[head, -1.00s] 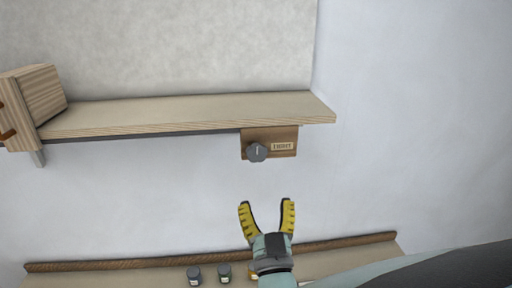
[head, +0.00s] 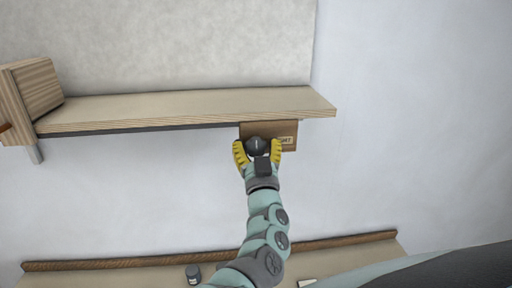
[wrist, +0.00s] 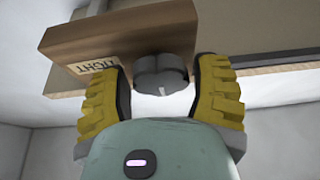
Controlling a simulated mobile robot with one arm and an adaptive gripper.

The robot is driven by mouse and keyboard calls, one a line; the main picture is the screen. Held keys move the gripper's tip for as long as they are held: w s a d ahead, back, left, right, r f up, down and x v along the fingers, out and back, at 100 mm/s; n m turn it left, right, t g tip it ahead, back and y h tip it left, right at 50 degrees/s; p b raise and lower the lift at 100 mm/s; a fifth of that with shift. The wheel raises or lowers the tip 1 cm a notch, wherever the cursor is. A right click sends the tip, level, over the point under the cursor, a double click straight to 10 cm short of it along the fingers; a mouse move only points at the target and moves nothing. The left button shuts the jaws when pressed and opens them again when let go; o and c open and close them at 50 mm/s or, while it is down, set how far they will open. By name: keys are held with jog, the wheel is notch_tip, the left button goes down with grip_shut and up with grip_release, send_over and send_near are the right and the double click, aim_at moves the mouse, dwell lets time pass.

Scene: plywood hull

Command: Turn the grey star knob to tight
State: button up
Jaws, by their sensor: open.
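The grey star knob (head: 257,146) is on a brown wooden block (head: 284,129) under the shelf's front edge. In the wrist view the knob (wrist: 161,76) shows a pale pointer line facing the camera. A label (wrist: 97,67) on the block beside it reads "TIGHT". My gripper (head: 257,150) is at the knob with its yellow fingers open, one on each side.
The plywood shelf (head: 190,108) runs just above the knob, with a wooden box (head: 36,86) at its left end. A lower ledge (head: 120,273) holds a small grey jar (head: 193,274). The wall between them is clear.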

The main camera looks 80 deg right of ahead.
jog(key=shift+w+d+r, duration=0.1)
jog(key=shift+d, duration=0.05)
jog(key=c, duration=0.8)
jog(key=shift+c, duration=0.2)
